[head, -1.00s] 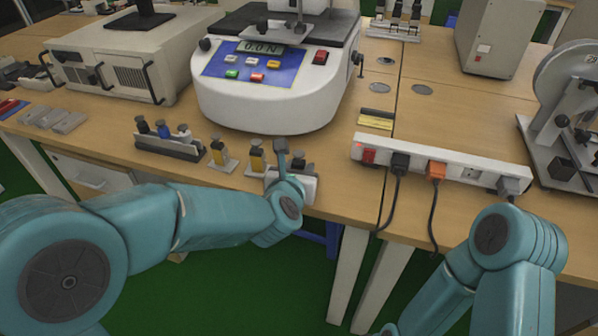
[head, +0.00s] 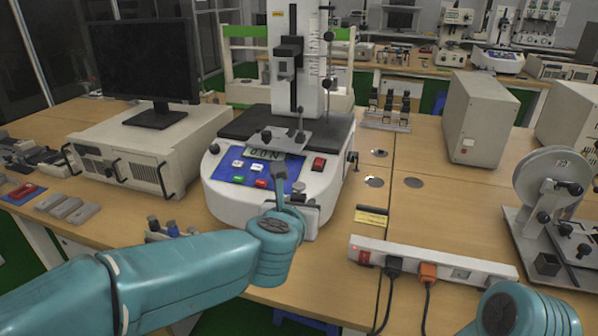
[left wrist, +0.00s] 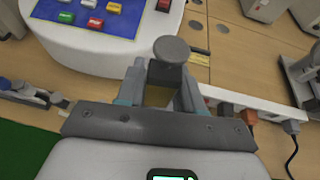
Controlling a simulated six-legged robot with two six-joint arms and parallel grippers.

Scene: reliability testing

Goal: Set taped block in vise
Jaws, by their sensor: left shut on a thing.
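My left gripper (head: 302,198) is in front of the white test stand (head: 225,195), below its display panel. In the left wrist view its fingers (left wrist: 160,85) are shut on a grey round-topped piece (left wrist: 172,50). I cannot tell for sure whether this is the taped block; no tape shows clearly on it. The stand's dark top plate (head: 245,125) carries a grey vise-like fixture (head: 278,138) with black knobs, beyond my gripper and above it in the picture. My right gripper is out of view; only my right arm shows at lower right.
A white power strip (head: 435,262) with plugged cables lies right of the stand. A monitor (head: 145,62) on a beige case (head: 120,150) stands left. A rack (head: 165,230) is partly hidden by my left arm. Bare table (head: 440,210) lies between the strip and grey box.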

